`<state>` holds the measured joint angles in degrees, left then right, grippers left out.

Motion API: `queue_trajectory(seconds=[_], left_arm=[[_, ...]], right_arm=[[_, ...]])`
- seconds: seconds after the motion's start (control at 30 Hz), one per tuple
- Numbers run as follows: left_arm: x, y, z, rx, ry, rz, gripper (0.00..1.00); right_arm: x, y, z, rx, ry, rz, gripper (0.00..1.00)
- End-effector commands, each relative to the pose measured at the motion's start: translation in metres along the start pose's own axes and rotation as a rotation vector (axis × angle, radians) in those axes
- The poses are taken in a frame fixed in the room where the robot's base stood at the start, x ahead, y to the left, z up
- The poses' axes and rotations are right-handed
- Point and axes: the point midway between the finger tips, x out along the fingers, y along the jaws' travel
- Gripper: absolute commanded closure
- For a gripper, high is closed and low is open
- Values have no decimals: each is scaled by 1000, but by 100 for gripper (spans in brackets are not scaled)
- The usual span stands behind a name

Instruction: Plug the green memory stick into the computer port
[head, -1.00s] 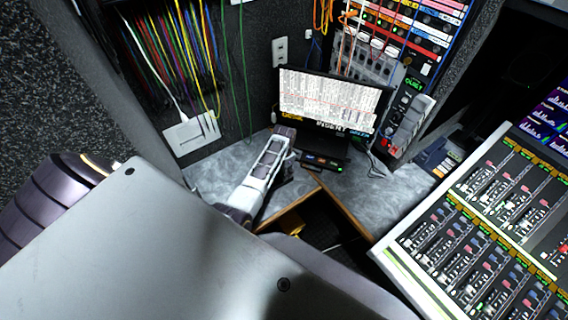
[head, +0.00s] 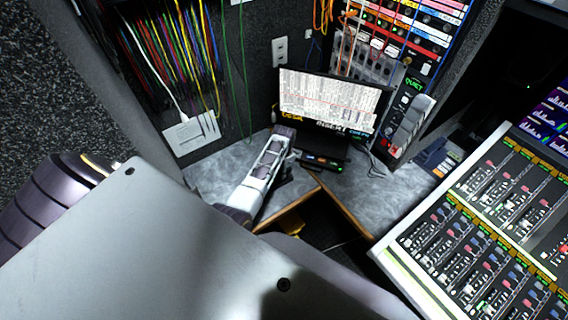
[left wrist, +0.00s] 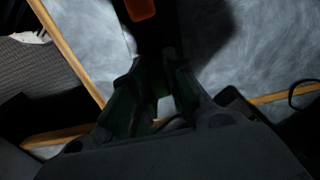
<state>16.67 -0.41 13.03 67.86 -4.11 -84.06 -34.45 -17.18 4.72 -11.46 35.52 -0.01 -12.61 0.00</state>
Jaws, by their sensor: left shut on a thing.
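My left gripper (head: 284,137) reaches over the corner desk, just left of the black computer panel below the screen. The panel carries small coloured labels (head: 330,125); its port is too small to make out. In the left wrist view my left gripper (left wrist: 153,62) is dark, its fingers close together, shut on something. I cannot make out the green memory stick clearly; only a dark green tint shows around the fingers. An orange patch (left wrist: 141,9) lies just beyond the fingertips. My right gripper is not in view.
A lit screen (head: 330,98) stands on the grey desk (head: 365,195). A small black device (head: 322,161) with coloured lights lies before it. Coloured cables (head: 165,50) hang at the left. A mixing console (head: 480,230) fills the right. A gap opens below the desk's wooden edge.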

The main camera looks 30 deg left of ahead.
Motion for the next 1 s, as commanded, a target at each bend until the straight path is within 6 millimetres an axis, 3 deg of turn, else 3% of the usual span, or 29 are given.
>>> queue_trajectory(seconds=[0.37, 1.0], left_arm=[[-15, -1, 0, 0, 0, -1, 97], [-90, 0, 0, 0, 2, -1, 97]], right_arm=[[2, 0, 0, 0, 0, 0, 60], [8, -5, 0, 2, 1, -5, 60]])
